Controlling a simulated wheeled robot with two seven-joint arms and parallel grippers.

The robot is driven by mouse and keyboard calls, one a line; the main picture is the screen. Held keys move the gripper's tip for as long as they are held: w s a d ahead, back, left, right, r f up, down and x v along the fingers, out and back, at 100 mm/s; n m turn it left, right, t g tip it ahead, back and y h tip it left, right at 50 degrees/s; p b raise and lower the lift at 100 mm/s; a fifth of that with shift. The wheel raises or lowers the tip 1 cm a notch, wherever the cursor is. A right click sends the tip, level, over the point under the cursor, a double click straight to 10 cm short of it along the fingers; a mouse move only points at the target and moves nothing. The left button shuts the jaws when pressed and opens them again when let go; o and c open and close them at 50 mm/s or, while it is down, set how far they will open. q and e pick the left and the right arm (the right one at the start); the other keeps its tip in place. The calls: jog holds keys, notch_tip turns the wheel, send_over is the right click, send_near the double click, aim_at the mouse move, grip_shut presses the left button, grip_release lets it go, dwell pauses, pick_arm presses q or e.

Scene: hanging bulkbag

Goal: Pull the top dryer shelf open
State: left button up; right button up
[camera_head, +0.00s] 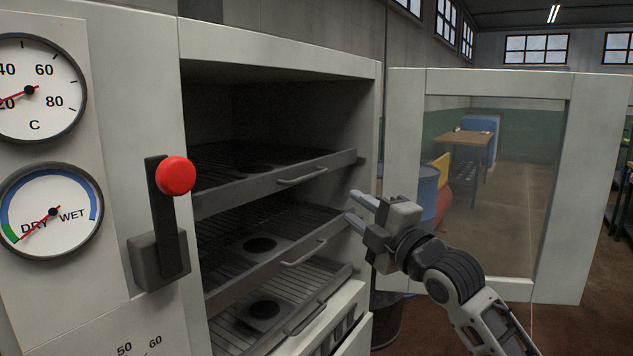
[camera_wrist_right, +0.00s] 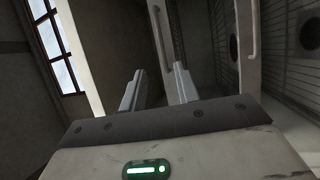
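The dryer cabinet (camera_head: 290,46) stands open with several dark shelves. The top shelf (camera_head: 225,192) is inside, with a pale bar handle (camera_head: 302,177) on its front edge. My right gripper (camera_head: 354,207) is to the right of and a little below that handle, pointing left, near the right end of the middle shelf (camera_head: 235,287). Its two fingers are apart with nothing visible between them. The right wrist view also shows the open fingers (camera_wrist_right: 158,88), with a shelf front and a bar handle (camera_wrist_right: 252,30) to their right. My left gripper is not in view.
The open glass door (camera_head: 405,130) stands to the right, behind my right arm. The middle shelf has a handle (camera_head: 305,252), and a lower shelf (camera_head: 250,325) sits below it. A red-knobbed lever (camera_head: 175,176) and two dials are on the left panel.

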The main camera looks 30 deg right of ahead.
jog(key=w+r+p, duration=0.2)
jog(key=w, duration=1.1)
jog(key=shift+w+r+p, duration=0.2)
jog(key=shift+w+p, duration=0.1)
grip_shut()
